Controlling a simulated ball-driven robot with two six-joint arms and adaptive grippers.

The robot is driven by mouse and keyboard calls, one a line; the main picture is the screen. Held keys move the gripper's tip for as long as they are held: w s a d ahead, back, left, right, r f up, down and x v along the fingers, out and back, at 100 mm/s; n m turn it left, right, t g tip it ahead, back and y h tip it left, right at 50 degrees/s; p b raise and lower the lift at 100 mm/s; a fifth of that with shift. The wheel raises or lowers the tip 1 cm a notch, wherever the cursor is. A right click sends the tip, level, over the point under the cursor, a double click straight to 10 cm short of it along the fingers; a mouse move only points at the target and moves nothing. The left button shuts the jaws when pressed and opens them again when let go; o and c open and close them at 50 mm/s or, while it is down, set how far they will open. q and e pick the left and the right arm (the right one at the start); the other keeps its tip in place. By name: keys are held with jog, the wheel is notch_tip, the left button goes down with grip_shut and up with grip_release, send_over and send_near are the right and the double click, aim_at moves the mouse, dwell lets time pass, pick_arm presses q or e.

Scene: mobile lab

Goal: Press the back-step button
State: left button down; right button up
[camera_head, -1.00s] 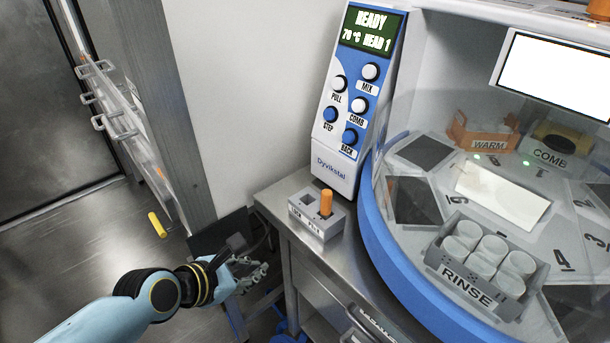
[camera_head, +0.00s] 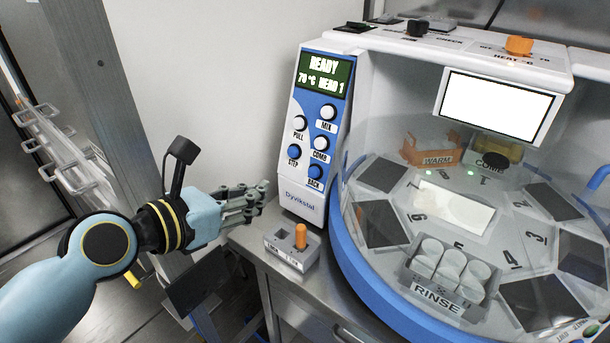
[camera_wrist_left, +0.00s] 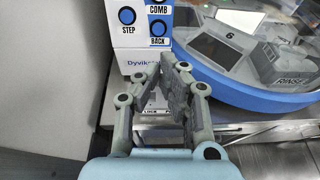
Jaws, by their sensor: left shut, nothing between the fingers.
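The back-step controls are on the blue-and-white Dyvikstal panel (camera_head: 318,130). The blue BACK button (camera_head: 315,172) is at its lower right, and the blue STEP button (camera_head: 294,151) is up and to its left. In the left wrist view the BACK button (camera_wrist_left: 158,28) and STEP button (camera_wrist_left: 128,30) show beyond the fingers. My left gripper (camera_head: 262,190) is shut and empty. It is left of the panel's lower part, below and apart from the BACK button. In the left wrist view its fingers (camera_wrist_left: 170,70) point toward the panel's lower edge. My right gripper is not in view.
A small grey block with an orange peg (camera_head: 300,238) stands on the steel counter below the panel. The round blue-rimmed machine (camera_head: 352,262) with its clear cover is on the right. A RINSE rack (camera_head: 432,298) is inside. Plain wall lies behind the gripper.

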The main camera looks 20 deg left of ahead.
aim_at(314, 174)
pick_arm(q)
jog(key=b+x, duration=0.1)
jog(key=x, duration=1.1)
jog(key=shift+w+d, duration=0.1)
jog(key=shift+w, duration=0.05)
jog(key=shift+w+d+f+b, duration=0.2)
jog(key=shift+w+b, duration=0.1)
jog(key=shift+w, duration=0.15)
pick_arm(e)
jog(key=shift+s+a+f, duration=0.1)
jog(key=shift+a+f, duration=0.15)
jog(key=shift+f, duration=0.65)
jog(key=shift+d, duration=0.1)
